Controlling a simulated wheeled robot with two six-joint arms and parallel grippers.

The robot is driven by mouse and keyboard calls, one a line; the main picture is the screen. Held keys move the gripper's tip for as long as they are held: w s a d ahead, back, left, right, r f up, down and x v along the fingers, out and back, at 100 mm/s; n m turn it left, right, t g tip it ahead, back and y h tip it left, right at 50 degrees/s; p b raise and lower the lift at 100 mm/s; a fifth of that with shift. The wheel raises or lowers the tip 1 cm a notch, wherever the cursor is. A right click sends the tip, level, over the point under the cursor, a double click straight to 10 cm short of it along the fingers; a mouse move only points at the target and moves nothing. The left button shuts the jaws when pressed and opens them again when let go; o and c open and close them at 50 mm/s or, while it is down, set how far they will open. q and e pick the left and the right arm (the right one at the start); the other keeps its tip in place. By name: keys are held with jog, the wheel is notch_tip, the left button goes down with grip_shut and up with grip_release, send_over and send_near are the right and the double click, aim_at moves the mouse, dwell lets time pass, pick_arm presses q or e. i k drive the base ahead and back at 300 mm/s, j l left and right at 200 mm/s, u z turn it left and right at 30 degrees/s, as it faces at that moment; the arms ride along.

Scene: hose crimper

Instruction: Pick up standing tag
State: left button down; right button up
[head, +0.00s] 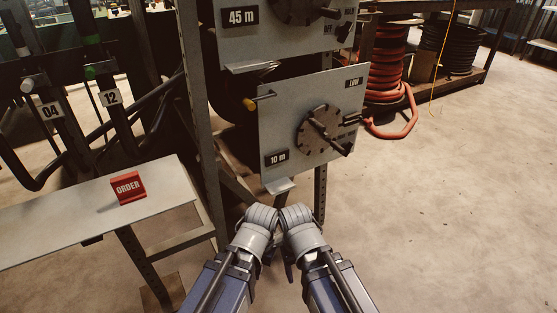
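A red tag (128,188) lettered "ORDER" stands on the grey bench (60,225) at the left, leaning back a little. My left gripper (262,217) and my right gripper (296,217) are close together at the lower middle, in front of the lower panel. Both are well to the right of the tag and apart from it. Their fingers are not clearly visible, so I cannot tell whether they are open or shut. I see nothing held in either.
A grey panel (300,105) marked "10 m" and "LOW" has a round dial (318,130) with handles. A "45 m" panel (240,45) is above it. A red hose coil (388,65) stands behind. Black hoses hang at left. Bare floor (460,200) lies at right.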

aim_at(128, 188)
jog(key=j+u, duration=0.1)
jog(key=u, duration=0.25)
jog(key=j+u, duration=0.1)
jog(key=u, duration=0.55)
jog(key=k, duration=0.1)
